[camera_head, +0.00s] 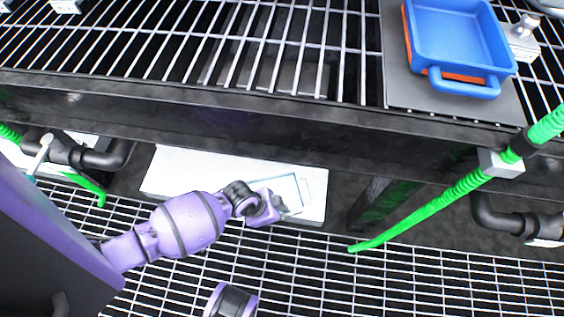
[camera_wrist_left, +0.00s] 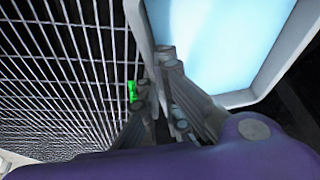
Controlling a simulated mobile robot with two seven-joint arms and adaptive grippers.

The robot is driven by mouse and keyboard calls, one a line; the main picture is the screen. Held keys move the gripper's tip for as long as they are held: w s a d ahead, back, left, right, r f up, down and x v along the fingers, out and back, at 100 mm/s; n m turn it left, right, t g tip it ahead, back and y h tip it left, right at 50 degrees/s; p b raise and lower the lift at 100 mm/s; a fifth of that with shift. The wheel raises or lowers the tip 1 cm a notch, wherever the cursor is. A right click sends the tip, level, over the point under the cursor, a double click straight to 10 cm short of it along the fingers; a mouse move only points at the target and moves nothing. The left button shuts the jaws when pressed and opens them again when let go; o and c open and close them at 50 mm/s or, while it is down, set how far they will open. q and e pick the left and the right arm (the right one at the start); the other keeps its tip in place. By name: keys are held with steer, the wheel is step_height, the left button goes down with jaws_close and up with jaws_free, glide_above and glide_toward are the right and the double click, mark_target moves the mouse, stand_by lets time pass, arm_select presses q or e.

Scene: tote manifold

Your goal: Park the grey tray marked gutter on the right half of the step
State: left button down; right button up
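A long white step (camera_head: 205,172) lies low, beneath the front edge of the grating bench. A pale tray with a thin blue-grey outline (camera_head: 300,181) shows at the right end of the step; no marking is readable on it. My left gripper (camera_head: 283,210) is at the tray's near side and hides part of it. In the left wrist view the fingers (camera_wrist_left: 163,85) are close together at the corner of a grey-rimmed, light blue panel (camera_wrist_left: 220,45). I cannot tell whether they grip its rim.
The bench's dark front beam (camera_head: 230,125) overhangs the step. A blue tray (camera_head: 460,35) sits on a grey plate on the bench. A green hose (camera_head: 430,205) slants down right of the step. Open floor grating (camera_head: 400,280) lies in front.

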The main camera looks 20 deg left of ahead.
arm_select(q)
steer(key=w+f+b, duration=0.1)
steer(key=w+a+f+b, duration=0.1)
steer(key=w+f, duration=0.1)
steer(key=w+f+b, duration=0.1)
steer(key=w+f, duration=0.1)
steer(key=shift+w+a+f, duration=0.15)
steer(key=shift+a+f, duration=0.05)
steer(key=shift+a, duration=0.2)
steer(key=shift+w+a+f+b, duration=0.2)
steer(key=shift+w+f+b, duration=0.25)
steer(key=shift+w+b, duration=0.1)
steer(key=f+b, duration=0.2)
steer(key=f, duration=0.1)
steer(key=shift+w+a+f, duration=0.1)
steer(key=shift+w+f, duration=0.1)
steer(key=shift+f, duration=0.25)
arm_select(e)
step_height(320, 180, down, 7)
arm_select(q)
steer(key=c, duration=2)
jaws_free()
steer(key=p+v, duration=0.5)
steer(key=v, duration=0.7)
steer(key=shift+a+p, duration=0.1)
steer(key=shift+p, duration=0.3)
arm_select(e)
steer(key=r, duration=0.5)
steer(key=shift+s+r, duration=0.3)
steer(key=shift+r, duration=0.1)
